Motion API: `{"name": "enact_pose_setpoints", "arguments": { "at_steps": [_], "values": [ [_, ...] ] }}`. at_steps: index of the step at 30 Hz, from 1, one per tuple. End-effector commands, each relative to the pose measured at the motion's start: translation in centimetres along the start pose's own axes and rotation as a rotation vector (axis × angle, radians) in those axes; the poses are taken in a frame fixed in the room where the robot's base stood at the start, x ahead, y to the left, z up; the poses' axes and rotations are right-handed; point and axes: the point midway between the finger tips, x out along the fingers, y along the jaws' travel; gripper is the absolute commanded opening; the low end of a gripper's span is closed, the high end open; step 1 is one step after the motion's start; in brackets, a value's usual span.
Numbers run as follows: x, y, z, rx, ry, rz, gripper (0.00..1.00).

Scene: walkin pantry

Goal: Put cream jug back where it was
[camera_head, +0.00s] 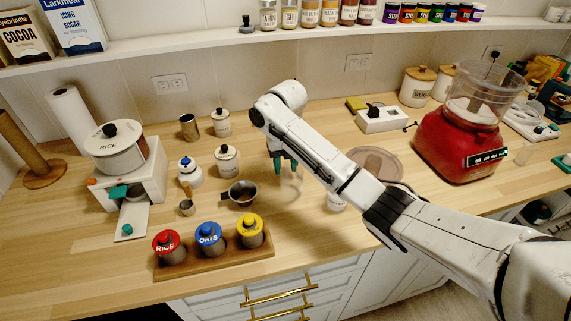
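No vessel here is clearly labelled as the cream jug. Candidates are a white pot with a blue-knobbed lid (190,174), a small metal cup (187,208) and a dark metal cup with a side handle (243,194), all upright on the wooden counter (300,225). A white container (337,204) stands beneath my arm, its top partly hidden. My gripper (285,165) points down over the counter, right of the white lidded canister (227,161). Its teal fingertips are apart, with nothing visible between them.
A rack with red, blue and yellow-lidded jars (209,239) lies at the front edge. A rice cooker-like appliance (130,170) stands left, a red food processor (462,140) right. A metal tumbler (189,128) and canister (221,123) stand behind. Counter around my gripper is mostly clear.

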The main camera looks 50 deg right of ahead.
Motion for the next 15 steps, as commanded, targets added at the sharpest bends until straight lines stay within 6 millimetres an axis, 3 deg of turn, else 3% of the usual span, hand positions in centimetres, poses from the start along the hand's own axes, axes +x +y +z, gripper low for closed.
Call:
{"name": "enact_pose_setpoints", "arguments": {
  "at_steps": [10, 15],
  "values": [
    [-0.8, 0.0, 0.1, 0.000, -0.002, 0.000, 0.39],
    [-3.8, 0.0, 0.1, -0.001, -0.004, 0.000, 0.39]
  ]
}}
